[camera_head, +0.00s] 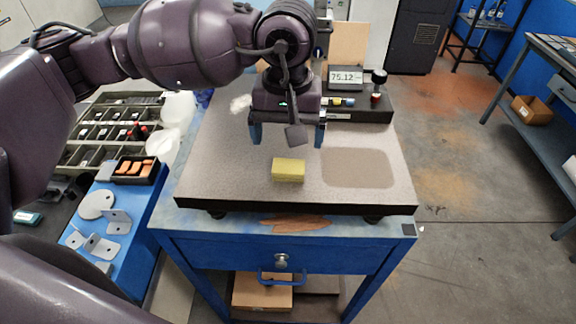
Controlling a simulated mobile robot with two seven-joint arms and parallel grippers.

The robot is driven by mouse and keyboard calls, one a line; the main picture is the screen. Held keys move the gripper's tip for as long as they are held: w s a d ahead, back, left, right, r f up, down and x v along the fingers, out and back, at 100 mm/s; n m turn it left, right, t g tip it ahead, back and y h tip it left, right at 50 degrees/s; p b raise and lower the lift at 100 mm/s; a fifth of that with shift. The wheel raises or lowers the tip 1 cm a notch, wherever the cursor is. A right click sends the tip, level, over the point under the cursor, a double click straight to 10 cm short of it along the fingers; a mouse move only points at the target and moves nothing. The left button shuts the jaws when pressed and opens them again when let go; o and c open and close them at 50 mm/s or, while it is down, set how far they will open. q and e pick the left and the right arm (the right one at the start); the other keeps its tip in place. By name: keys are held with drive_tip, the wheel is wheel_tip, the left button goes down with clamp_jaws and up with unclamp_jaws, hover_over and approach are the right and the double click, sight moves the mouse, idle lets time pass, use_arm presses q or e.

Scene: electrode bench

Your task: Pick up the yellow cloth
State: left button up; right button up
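The yellow cloth (288,170) is a small, block-shaped folded piece. It lies on the grey stone plate (225,180) on top of the blue bench, left of a darker patch on the plate. My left gripper (288,138) hangs from above, beyond and above the cloth in the picture. Its two blue fingers are spread wide apart, with nothing seen between them apart from a dark part of the wrist hanging in front. The cloth is fully visible and apart from the fingers. My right gripper is not in view.
A measuring device with a display (346,77) and a black base stands at the plate's back right. A blue side table (115,262) with metal brackets and a black tray (137,170) of orange pieces is at left. The plate's front and right are clear.

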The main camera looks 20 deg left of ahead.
sight(289, 161)
use_arm(q)
wheel_tip(289, 161, down, 5)
drive_tip(key=shift+w+d+p, duration=0.1)
drive_tip(key=shift+p, duration=0.55)
drive_tip(key=shift+f, duration=0.5)
drive_tip(key=shift+c, duration=1.8)
drive_tip(key=c, duration=0.4)
drive_tip(key=shift+c, duration=1.2)
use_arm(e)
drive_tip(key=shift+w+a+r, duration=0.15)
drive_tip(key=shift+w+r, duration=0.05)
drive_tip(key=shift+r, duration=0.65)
